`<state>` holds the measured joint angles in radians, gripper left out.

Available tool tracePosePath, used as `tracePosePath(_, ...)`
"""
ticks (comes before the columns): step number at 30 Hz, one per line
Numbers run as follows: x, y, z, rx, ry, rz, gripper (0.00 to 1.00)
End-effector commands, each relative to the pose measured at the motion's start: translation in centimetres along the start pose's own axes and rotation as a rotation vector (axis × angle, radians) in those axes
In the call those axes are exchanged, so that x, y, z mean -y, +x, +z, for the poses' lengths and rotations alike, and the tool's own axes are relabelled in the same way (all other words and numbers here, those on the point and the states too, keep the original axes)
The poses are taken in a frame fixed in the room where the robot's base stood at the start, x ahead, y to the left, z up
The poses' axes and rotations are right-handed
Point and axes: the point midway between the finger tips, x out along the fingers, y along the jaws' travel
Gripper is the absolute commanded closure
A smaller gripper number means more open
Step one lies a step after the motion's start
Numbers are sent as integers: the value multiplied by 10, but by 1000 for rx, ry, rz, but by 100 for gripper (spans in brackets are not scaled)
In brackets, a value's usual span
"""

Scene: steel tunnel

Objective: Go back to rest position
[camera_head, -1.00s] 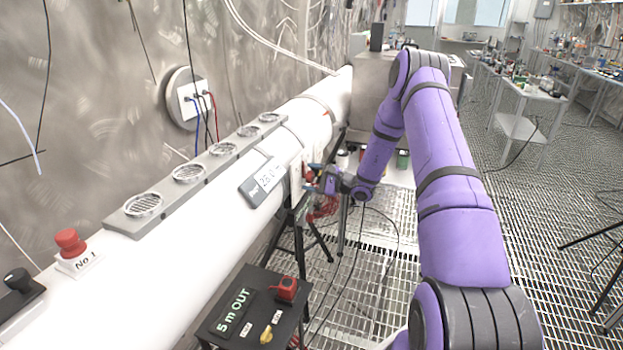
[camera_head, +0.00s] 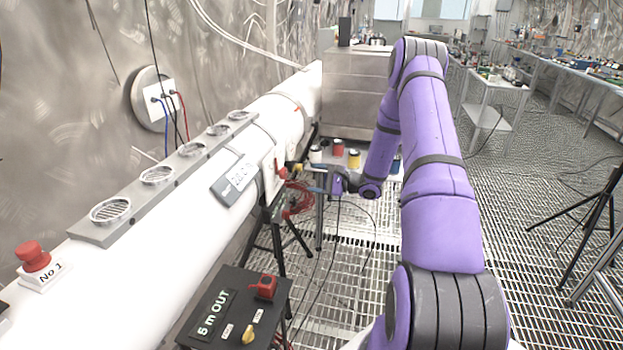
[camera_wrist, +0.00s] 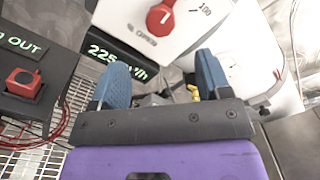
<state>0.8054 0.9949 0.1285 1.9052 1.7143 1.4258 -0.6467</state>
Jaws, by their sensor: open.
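My gripper (camera_head: 318,181) is at the end of my purple arm, beside the white pipe (camera_head: 150,265) in the head view. It is empty, with a gap between it and the pipe. In the wrist view my gripper's two blue fingers (camera_wrist: 160,80) stand apart with nothing held between them. Beyond them is a white panel (camera_wrist: 135,22) with a red knob (camera_wrist: 160,18) and the number 100. The red knob also shows small in the head view (camera_head: 281,172).
A black box (camera_head: 235,308) marked "5 m OUT" with a red switch stands low in front. A bench with several jars (camera_head: 338,147) stands behind my gripper. A tripod (camera_head: 590,225) stands at the right. The grating floor between is mostly open.

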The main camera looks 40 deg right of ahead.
Motion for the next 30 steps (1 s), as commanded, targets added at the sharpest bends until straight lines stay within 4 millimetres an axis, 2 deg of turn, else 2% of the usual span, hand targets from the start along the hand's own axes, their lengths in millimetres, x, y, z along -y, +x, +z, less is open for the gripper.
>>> tracePosePath(13,0,1,0,1,-1,2,29)
tracePosePath(17,6,7,15,21,-17,38,29)
tracePosePath(20,14,20,43,59,-46,111,29)
tracePosePath(24,24,38,98,123,-106,258,29)
tracePosePath(30,30,53,177,194,-207,471,29)
